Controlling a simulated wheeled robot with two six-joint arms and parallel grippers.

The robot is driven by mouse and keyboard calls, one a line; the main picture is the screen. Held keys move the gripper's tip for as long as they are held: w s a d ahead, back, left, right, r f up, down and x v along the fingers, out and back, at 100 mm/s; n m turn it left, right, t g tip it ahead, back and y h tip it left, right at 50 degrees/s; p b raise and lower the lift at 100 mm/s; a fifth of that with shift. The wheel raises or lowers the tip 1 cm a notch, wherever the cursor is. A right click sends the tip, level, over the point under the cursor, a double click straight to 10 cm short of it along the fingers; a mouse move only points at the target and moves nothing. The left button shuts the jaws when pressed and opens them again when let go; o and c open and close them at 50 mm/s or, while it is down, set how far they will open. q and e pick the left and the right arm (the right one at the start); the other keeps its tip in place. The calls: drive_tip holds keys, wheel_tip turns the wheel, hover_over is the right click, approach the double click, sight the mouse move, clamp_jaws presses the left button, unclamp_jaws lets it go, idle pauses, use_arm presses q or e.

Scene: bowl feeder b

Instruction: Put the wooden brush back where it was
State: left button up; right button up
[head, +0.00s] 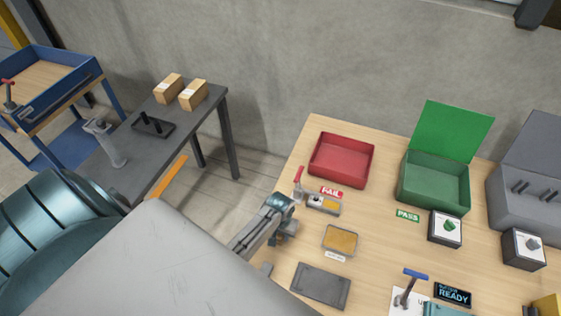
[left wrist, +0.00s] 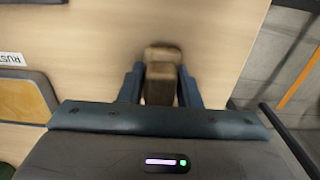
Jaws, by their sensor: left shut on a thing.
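My left gripper (head: 284,236) is over the left part of the wooden table, left of a small tray of yellow-brown material. In the left wrist view, the gripper (left wrist: 160,88) is shut on the wooden brush (left wrist: 161,70), a brown block between its two dark blue fingers. In the head view the brush is mostly hidden by the gripper. The bare light wood of the table (left wrist: 90,35) lies beyond the brush. The gap between brush and table cannot be judged. My right gripper is not in view.
The small tray (head: 340,240) also shows in the left wrist view (left wrist: 25,100). A red-handled fixture (head: 322,204), a red bin (head: 341,160) and a green lidded bin (head: 433,182) stand behind. A dark grey plate (head: 320,285) lies in front. The table's left edge is close.

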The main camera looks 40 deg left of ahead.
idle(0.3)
use_arm(q)
drive_tip(key=o, duration=0.9)
drive_tip(key=shift+o, duration=0.2)
wheel_tip(320, 180, up, 12)
drive_tip(key=shift+r, duration=0.1)
